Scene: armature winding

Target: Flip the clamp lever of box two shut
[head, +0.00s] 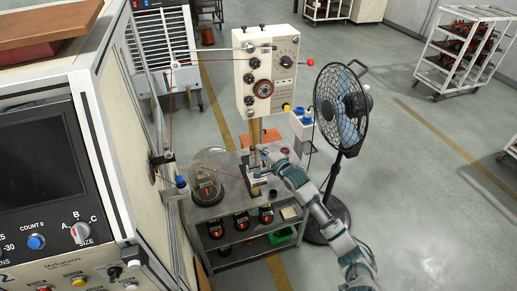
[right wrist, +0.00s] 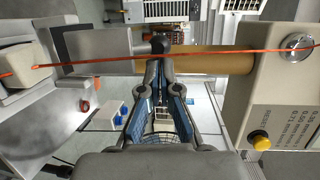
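The pale winder box (head: 284,76) with dials and a yellow button stands on a brown post above the bench. A lever with a red knob (head: 310,62) sticks out from its right side. I cannot tell which box is box two or which part is its clamp lever. My right gripper (head: 266,163) is low by the post, above the bench. In the right wrist view its fingertips (right wrist: 158,68) are close together, near a dark round knob (right wrist: 159,45) beside the brown post (right wrist: 205,60); contact is unclear. The left gripper is not in view.
The grey bench (head: 225,207) holds a glass dome (head: 208,178) and has several small dark parts on its shelf. A black fan (head: 340,105) stands close on the right. A large control cabinet (head: 60,150) fills the left. An orange wire (right wrist: 200,53) crosses the wrist view.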

